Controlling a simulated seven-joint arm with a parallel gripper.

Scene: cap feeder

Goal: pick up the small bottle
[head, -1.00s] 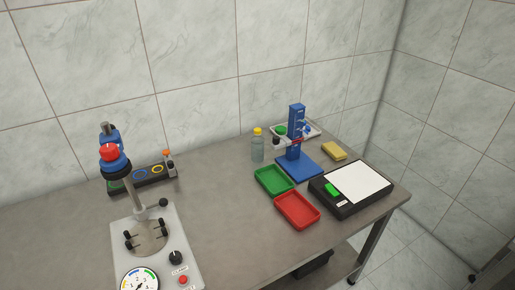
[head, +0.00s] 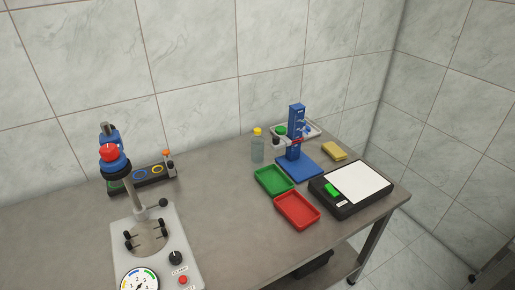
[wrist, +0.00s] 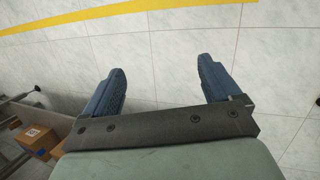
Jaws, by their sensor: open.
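A clear bottle with a yellow cap (head: 257,147) stands upright on the table near the back wall, left of the blue stand. A smaller item with an orange top (head: 167,160) is at the right end of the dark rack; I cannot tell whether it is a bottle. My gripper (wrist: 161,70) shows in the wrist view, its two blue fingers wide apart with nothing between them. It points at a tiled surface with a yellow stripe, and no bottle is in that view. My gripper is not in the head view.
A blue stand (head: 297,140), green tray (head: 270,192), red tray (head: 297,223) and black device with a white plate (head: 355,184) fill the right side. A press with a gauge (head: 140,281) stands front left. A yellow sponge (head: 334,151) lies at the back right. Mid-table is clear.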

